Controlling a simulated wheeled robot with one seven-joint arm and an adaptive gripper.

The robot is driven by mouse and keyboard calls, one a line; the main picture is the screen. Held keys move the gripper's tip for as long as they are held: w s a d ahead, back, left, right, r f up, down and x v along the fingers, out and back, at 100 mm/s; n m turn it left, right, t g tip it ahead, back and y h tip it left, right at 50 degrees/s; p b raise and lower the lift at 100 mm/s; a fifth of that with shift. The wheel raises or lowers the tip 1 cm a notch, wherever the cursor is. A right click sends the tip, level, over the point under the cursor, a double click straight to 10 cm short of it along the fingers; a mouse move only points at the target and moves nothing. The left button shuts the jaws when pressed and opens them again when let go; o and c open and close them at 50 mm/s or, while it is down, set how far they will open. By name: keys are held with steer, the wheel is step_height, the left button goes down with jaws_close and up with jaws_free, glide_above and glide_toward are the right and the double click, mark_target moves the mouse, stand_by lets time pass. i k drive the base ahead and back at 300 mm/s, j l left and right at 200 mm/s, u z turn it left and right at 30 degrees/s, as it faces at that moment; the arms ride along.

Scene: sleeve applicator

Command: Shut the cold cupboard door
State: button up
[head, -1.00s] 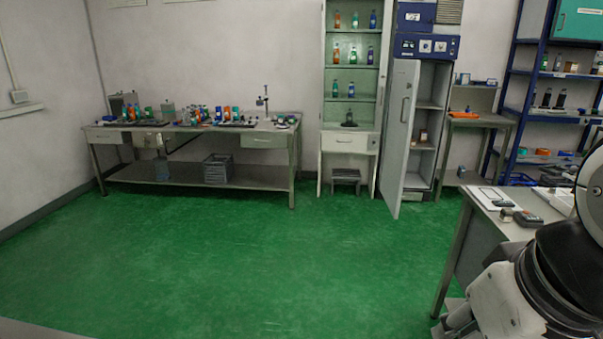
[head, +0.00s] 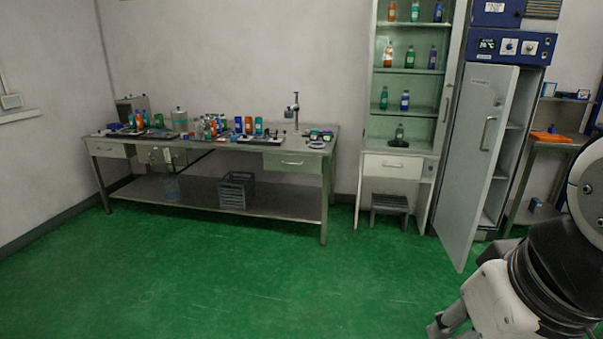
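The cold cupboard (head: 512,48) stands against the back wall on the right, with a blue control panel on top. Its tall grey-white door (head: 468,165) stands open, swung out into the room with its free edge towards me. A vertical handle (head: 488,133) is on the door's face. Part of the cupboard's inside, with shelves, shows to the right of the door. My arm shows at the lower right, in front of the area right of the door and apart from it. My gripper is not clearly in view.
A glass-fronted cabinet (head: 399,167) with bottles stands left of the door, with a small stool (head: 390,203) under it. A long workbench (head: 285,205) with bottles and tools lines the back wall. The green floor (head: 230,285) in front is clear.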

mark_target(479, 130)
steer(key=i+z, duration=0.3)
steer(key=i, duration=1.35)
steer(key=i+l+z, duration=0.5)
steer(key=i, duration=0.3)
steer(key=i+l+z, duration=0.25)
steer(key=i, duration=0.45)
